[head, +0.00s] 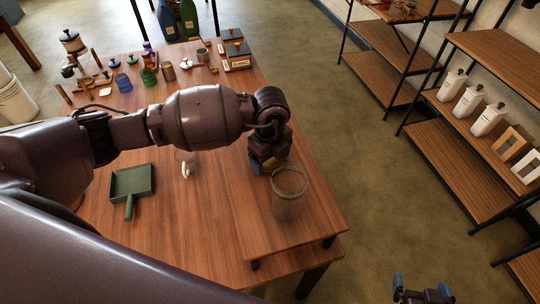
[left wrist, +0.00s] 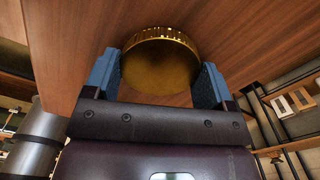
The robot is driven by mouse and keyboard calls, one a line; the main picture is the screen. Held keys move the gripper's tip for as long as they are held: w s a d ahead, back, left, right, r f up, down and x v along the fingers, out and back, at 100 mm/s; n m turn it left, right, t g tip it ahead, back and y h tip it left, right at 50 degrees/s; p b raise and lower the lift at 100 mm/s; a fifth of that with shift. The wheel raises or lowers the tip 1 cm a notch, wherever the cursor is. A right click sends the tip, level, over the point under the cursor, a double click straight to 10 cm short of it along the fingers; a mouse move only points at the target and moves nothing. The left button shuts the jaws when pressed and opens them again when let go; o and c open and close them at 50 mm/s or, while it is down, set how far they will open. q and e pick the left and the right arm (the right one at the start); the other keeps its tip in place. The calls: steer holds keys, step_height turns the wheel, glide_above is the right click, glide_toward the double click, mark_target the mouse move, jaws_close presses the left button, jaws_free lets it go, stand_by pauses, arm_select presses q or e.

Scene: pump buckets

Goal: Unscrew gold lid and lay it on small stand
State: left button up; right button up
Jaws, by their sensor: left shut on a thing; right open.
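My left gripper (head: 266,164) is shut on the gold lid (left wrist: 160,62). In the left wrist view the round lid sits between the two blue fingers of this gripper (left wrist: 160,78), with a wood surface beyond it. In the head view only a bit of gold shows at the fingers, just behind and left of a glass jar (head: 289,200). The jar stands upright and shows no lid on its rim. It is on a low raised wooden stand (head: 245,225) on the table. My right gripper (head: 422,293) is open and empty, low at the front right, off the table.
A green dustpan (head: 132,182) lies on the table (head: 185,245) at left. Jars, bottles and small items crowd the table's far end. Shelves (head: 480,120) with white bottles stand at the right across open floor (head: 375,190). The stand's front part is clear.

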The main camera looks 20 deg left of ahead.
arm_select(q)
steer(key=shift+f, duration=0.15)
steer(key=o, duration=1)
steer(key=shift+c, duration=0.2)
step_height(320, 180, up, 12)
steer(key=shift+r+b, duration=0.2)
steer(key=shift+b, duration=0.25)
